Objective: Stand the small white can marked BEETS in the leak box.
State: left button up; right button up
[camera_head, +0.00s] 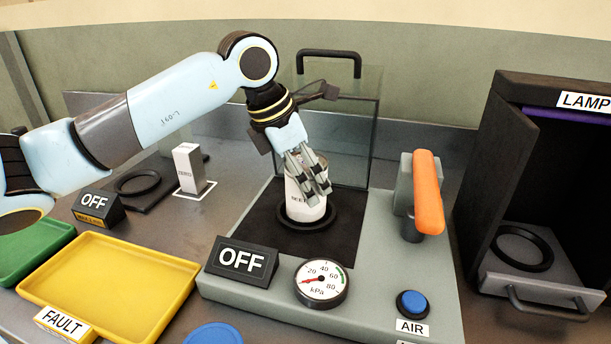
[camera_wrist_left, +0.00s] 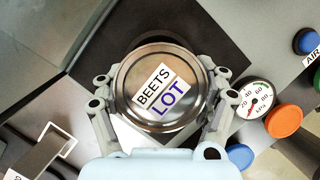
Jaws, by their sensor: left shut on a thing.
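The small white can (camera_head: 301,208) marked BEETS is upright at the black ring (camera_head: 322,222) on the dark pad of the leak box (camera_head: 240,283). I cannot tell whether its base fully touches the pad. My left gripper (camera_head: 316,195) comes down from above and is shut around the can, its fingers hiding part of the side. In the left wrist view, the can's round metal top (camera_wrist_left: 135,70) lies between the fingers, with labels reading BEETS and LOT. The clear cover (camera_head: 350,135) with a black handle stands behind the can. My right gripper is not in view.
The orange lever (camera_head: 428,190), pressure gauge (camera_head: 321,283) near zero, OFF sign (camera_head: 241,260) and blue AIR button (camera_head: 411,303) surround the pad. The LAMP box (camera_head: 500,170) stands right. A yellow FAULT tray (camera_head: 110,285) and white ZERO block (camera_head: 188,168) are left.

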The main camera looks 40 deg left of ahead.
pick_arm(q)
jog(key=o, duration=1.6)
jog(key=shift+r, duration=0.1)
jog(key=shift+r+p, duration=2.4)
jog(key=shift+r, duration=2)
